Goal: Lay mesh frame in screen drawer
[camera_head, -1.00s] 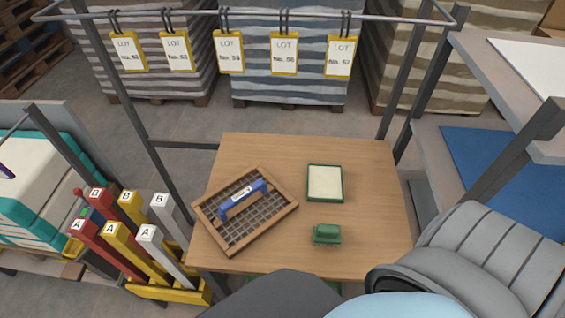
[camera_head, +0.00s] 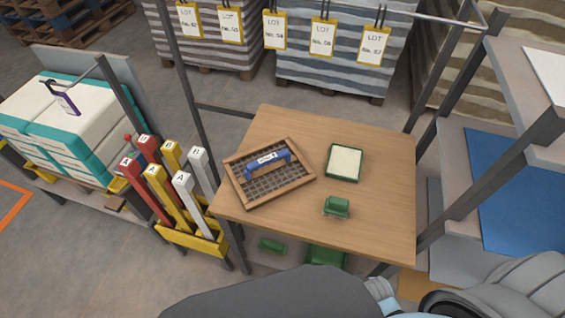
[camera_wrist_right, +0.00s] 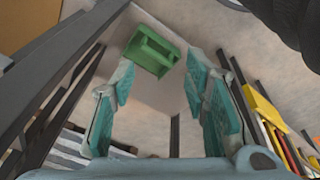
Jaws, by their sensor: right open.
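The mesh frame (camera_head: 298,182), a wooden frame with a dark grid and a blue handle, lies flat on the left part of the wooden table (camera_head: 380,215). No gripper touches it. My right gripper (camera_wrist_right: 160,75) is open and empty in the right wrist view, with teal pads on both fingers. A green box-like thing (camera_wrist_right: 152,50) shows beyond its fingertips; I cannot tell whether it is part of a drawer. I cannot make out the screen drawer in the head view. My left gripper is not in view.
A green-rimmed tray (camera_head: 344,162) and a green brush-like block (camera_head: 337,207) are on the table. Green parts (camera_head: 325,255) show below its front edge. A yellow rack (camera_head: 190,238) of lettered bars stands left of the table. Dark posts rise around it. Shelves (camera_head: 505,215) are at right.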

